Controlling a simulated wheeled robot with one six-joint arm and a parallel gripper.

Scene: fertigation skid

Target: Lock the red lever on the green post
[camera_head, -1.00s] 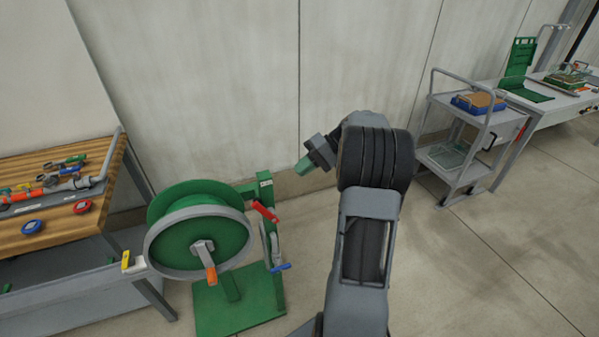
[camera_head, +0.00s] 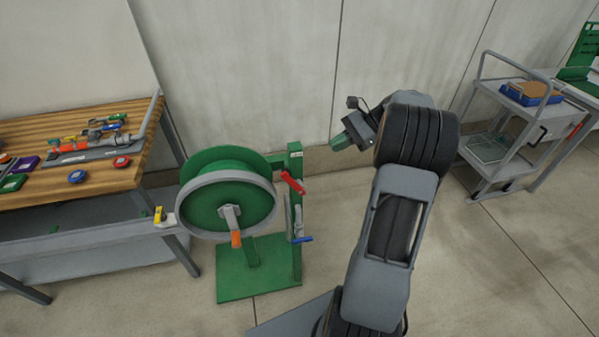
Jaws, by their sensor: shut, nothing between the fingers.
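The red lever (camera_head: 293,182) sits near the top of the green post (camera_head: 296,228). It slants down to the right, apart from my gripper. The post stands on a green base plate just right of a large green and grey reel (camera_head: 228,204). A blue-handled lever (camera_head: 302,239) is lower on the same post. My gripper (camera_head: 341,142) is up and to the right of the red lever, pointing left, with a clear gap between them. It is shut and holds nothing. Its fingertips are small in the view.
A wooden-topped bench (camera_head: 84,180) with tools and pipe parts stands at the left. A grey trolley (camera_head: 545,113) with a blue tray stands at the right. The wall is close behind the post. Floor in front of the base plate is clear.

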